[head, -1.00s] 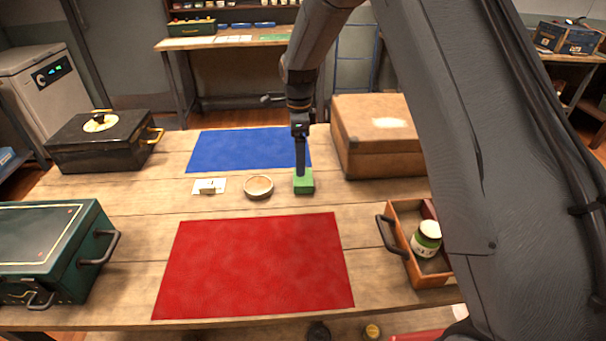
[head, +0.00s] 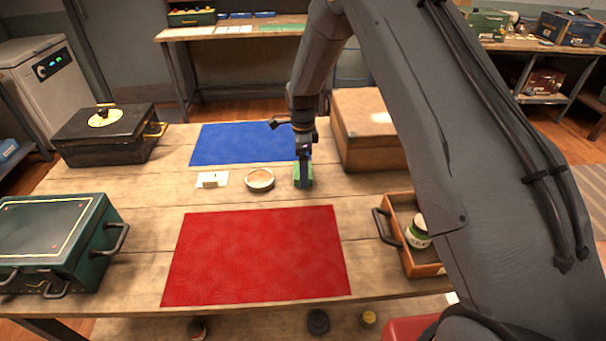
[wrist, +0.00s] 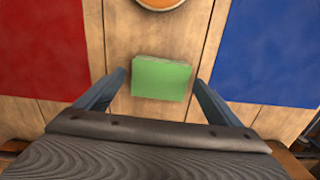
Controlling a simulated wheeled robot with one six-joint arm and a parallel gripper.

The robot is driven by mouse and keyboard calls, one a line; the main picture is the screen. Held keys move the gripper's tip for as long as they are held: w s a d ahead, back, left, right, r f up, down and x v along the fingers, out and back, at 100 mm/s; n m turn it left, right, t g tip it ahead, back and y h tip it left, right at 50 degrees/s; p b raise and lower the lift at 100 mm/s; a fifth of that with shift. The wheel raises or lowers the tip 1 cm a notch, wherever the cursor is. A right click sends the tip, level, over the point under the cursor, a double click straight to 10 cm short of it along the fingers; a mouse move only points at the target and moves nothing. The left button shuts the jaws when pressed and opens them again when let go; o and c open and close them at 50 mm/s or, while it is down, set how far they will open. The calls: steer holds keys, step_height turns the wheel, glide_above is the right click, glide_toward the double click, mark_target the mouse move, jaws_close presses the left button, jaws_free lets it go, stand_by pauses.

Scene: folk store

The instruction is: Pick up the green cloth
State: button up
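The green cloth (head: 309,172) is a small folded block on the wooden table, between the red and blue mats. In the wrist view the green cloth (wrist: 161,78) lies flat between my two fingertips, with bare wood showing on both sides of it. My gripper (head: 303,183) is at the cloth and partly hides it in the head view. In the wrist view my gripper (wrist: 160,84) is open, one finger on each side of the cloth, with gaps to it.
A round wooden dish (head: 260,180) and a white card (head: 212,180) lie left of the cloth. A brown box (head: 365,140) stands close on the right. The red mat (head: 258,255) and blue mat (head: 240,143) are bare. An open drawer-like tray (head: 382,225) holds a jar (head: 418,236).

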steer(key=c, duration=1)
steer(key=shift+r, duration=0.1)
step_height(320, 180, up, 10)
steer(key=b, duration=0.3)
